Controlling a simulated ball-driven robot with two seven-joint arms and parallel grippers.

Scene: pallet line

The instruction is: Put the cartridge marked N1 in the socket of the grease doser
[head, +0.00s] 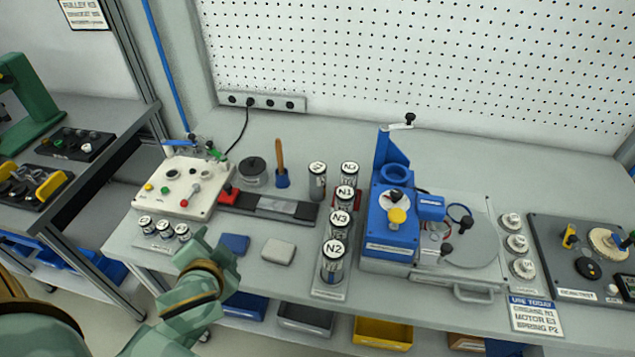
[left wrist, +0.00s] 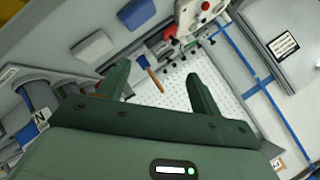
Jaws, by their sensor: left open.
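The cartridge marked N1 (head: 346,197) stands upright in the row of grey cartridges at the middle of the bench, behind the N3 cartridge (head: 338,224) and the N2 cartridge (head: 332,262). Two more cartridges stand behind; their marks are hard to read. The blue grease doser (head: 388,235) stands right of the row, with a round blue ring (head: 396,172) on top that looks like its socket. My left gripper (head: 208,243) is left of the cartridges, above the bench's front. In the left wrist view it is open and empty (left wrist: 158,72). My right gripper is not in view.
A blue block (head: 235,243) and a pale block (head: 278,251) lie between my left gripper and the cartridges. A white control box (head: 175,188) stands behind the gripper. A sign (head: 536,315) at the front right reads grease N1. A pegboard (head: 420,60) closes the back.

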